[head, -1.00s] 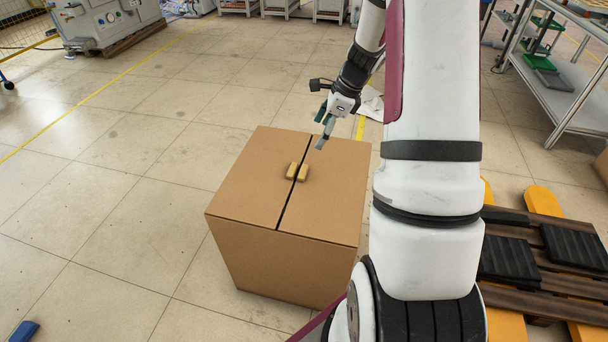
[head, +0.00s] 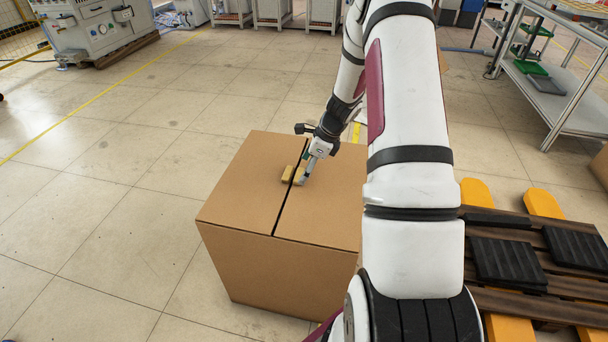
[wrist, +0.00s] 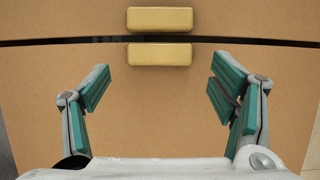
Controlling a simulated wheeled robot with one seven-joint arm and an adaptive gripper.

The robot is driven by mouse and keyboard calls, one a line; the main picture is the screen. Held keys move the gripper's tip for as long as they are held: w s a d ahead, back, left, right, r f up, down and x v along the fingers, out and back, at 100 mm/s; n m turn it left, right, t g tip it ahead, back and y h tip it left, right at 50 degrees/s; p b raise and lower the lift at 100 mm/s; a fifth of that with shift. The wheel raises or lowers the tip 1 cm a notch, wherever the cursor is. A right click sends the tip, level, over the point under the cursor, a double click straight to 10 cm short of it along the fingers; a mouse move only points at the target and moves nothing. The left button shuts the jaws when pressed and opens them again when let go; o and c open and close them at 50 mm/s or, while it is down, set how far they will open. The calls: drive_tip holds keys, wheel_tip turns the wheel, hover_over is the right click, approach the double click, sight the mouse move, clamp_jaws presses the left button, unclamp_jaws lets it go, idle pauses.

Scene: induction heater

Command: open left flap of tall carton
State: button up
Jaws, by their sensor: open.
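The tall brown carton (head: 275,262) stands on the floor with both top flaps lying flat and a dark narrow slit between them. The left flap (head: 240,185) has a small yellow block handle (head: 287,174) by the slit. The right flap (head: 325,205) has a matching handle (head: 298,178), partly hidden by my gripper (head: 303,180). In the wrist view, my gripper (wrist: 160,82) is open and empty over the nearer flap, its fingers spread wider than the handles. The nearer handle (wrist: 160,54) and farther handle (wrist: 160,19) lie ahead of the fingertips, apart from them.
A dark pallet (head: 490,290) with yellow parts is at the right, beyond my arm. A metal shelf rack (head: 565,95) stands at the back right, and a machine (head: 95,30) at the back left. The floor left of the carton is clear.

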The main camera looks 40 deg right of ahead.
drive_tip(key=shift+x, duration=1.05)
